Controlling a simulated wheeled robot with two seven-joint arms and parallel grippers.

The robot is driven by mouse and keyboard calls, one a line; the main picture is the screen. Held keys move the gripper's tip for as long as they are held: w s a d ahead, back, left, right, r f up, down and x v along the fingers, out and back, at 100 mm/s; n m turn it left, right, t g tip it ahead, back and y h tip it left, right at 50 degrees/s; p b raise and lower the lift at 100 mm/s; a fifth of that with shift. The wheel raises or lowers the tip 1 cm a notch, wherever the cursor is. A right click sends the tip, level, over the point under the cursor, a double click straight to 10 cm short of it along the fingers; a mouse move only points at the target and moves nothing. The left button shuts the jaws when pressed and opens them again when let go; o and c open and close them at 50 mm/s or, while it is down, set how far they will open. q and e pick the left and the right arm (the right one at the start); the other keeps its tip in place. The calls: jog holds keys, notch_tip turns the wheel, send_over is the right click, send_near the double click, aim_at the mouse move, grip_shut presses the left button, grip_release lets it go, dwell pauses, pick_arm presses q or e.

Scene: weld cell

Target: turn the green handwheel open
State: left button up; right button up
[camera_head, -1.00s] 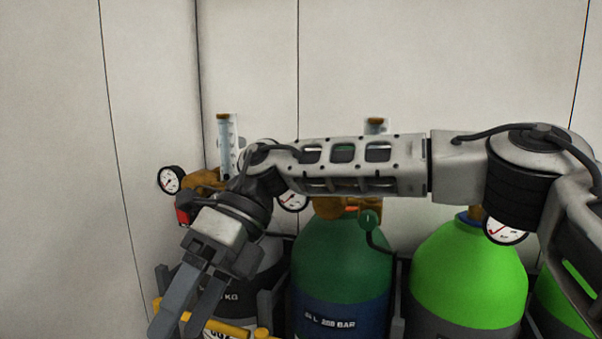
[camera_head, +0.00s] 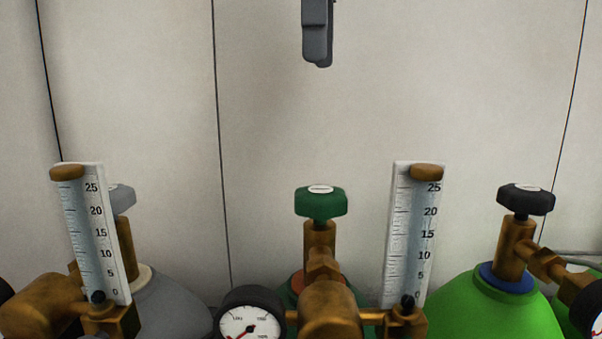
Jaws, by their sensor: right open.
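The green handwheel (camera_head: 320,204) sits on top of a brass valve (camera_head: 319,245) near the middle of the view, with a pale disc on its top. My right gripper (camera_head: 318,58) hangs from the top edge of the view, fingers pointing down, directly above the handwheel in the picture and clearly apart from it. Its dark fingers overlap almost in line, so the gap between them hardly shows. It is open and holds nothing visible. The rest of that arm is out of view. My left gripper is not in view.
Flowmeter tubes stand left (camera_head: 91,232) and right (camera_head: 414,232) of the green handwheel. A grey handwheel (camera_head: 122,197) is partly hidden behind the left one. A black handwheel (camera_head: 525,199) tops the light green cylinder (camera_head: 490,316). A round gauge (camera_head: 250,318) sits low. The wall (camera_head: 270,110) is bare.

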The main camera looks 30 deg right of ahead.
aim_at(320, 189)
notch_tip(320, 189, down, 15)
jog(key=shift+s+d+f, duration=0.1)
jog(key=shift+f, duration=0.1)
dwell(0.5)
jog(key=c, duration=1)
